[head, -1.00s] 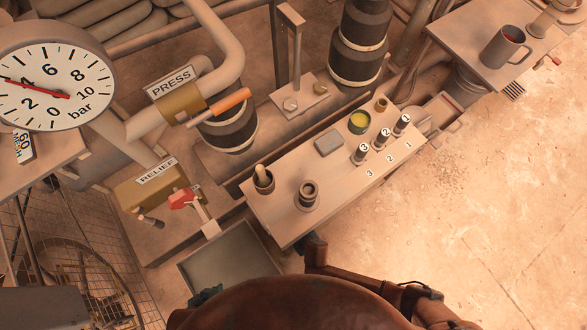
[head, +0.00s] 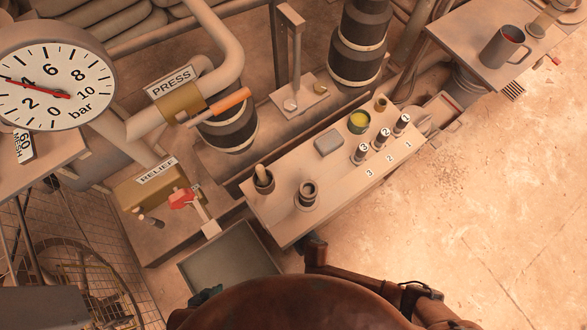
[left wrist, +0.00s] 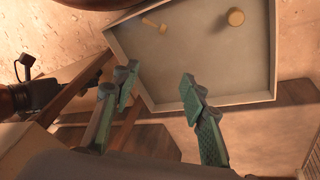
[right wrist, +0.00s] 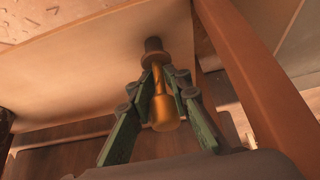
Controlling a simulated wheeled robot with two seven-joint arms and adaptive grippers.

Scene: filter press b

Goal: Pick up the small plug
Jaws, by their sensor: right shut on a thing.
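In the right wrist view my right gripper (right wrist: 160,85) is shut around the narrow stem of a brass plug-like piece (right wrist: 166,110). Its thick round end is toward the camera; a dark cylinder (right wrist: 153,46) shows at its far end, and I cannot tell whether they are joined. In the left wrist view my left gripper (left wrist: 158,82) is open and empty, over the near edge of a grey tray (left wrist: 190,65). A small stemmed brass piece (left wrist: 154,24) and a wider round brass piece (left wrist: 235,17) lie in the tray. I cannot tell which piece is the small plug.
The bench (head: 280,222) holds a ringed holder (head: 307,194), a pot with a pestle-like tool (head: 263,180), a grey block (head: 328,143), a green-yellow cup (head: 359,122) and several numbered vials. A red-handled relief valve (head: 183,198) and pipes stand at left. Open floor lies right.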

